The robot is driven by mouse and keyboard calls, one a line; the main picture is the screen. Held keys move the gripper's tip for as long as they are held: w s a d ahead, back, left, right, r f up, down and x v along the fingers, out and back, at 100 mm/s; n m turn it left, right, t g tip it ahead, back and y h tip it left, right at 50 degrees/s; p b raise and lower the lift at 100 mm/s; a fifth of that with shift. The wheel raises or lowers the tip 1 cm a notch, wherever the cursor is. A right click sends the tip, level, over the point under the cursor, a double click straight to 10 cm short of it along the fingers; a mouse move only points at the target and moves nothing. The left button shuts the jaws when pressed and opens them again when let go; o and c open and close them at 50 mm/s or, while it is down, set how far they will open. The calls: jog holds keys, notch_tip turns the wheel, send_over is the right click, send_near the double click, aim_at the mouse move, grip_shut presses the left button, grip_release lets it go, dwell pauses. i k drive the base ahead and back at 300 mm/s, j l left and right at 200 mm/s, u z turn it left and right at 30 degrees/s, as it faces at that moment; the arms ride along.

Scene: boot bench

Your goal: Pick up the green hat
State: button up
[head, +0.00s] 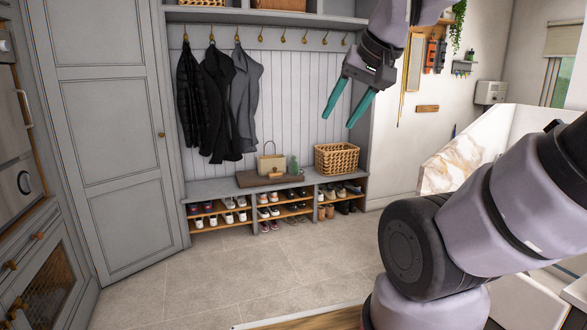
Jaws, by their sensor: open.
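A small green item (293,166) stands on the grey bench (215,189), between a beige handbag (271,164) and a wicker basket (337,158). It is too small to tell whether it is the green hat, and I see no other hat clearly. My gripper (337,121) is at the upper right of the head view, with its two teal fingers apart and pointing down to the left. It is empty. In the picture it is above the wicker basket, apart from everything on the bench.
Several shoes fill the shelves (262,211) under the bench. Dark coats (218,103) hang from hooks on the left. A flat brown item (251,179) lies by the handbag. The tiled floor (235,268) before the bench is clear.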

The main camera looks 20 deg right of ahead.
aim_at(294, 170)
jog(key=i+l+z, duration=0.4)
jog(key=i, duration=0.4)
jog(key=i+l+u, duration=0.1)
jog(key=i, duration=0.35)
jog(key=i+l+u, duration=0.15)
jog(key=i, duration=0.25)
jog(key=i+l+u, duration=0.1)
jog(key=i, duration=0.3)
jog(key=i+z, duration=0.1)
jog(key=i, duration=0.5)
jog(key=i+j+z, duration=0.1)
jog(key=i, duration=0.5)
jog(key=i+j+z, duration=0.15)
jog(key=i, duration=0.45)
jog(key=i+l+z, duration=0.1)
jog(key=i+z, duration=0.2)
jog(key=i, duration=0.15)
jog(key=i+z, duration=0.25)
jog(key=i, duration=0.25)
jog(key=i+l+u, duration=0.25)
jog(key=i+l, duration=0.2)
jog(key=l, duration=0.15)
jog(key=i+l+u, duration=0.25)
jog(key=i+l, duration=0.15)
jog(key=l, duration=0.3)
jog(key=i+l+u, duration=0.15)
jog(key=l, duration=0.2)
jog(key=i, duration=0.05)
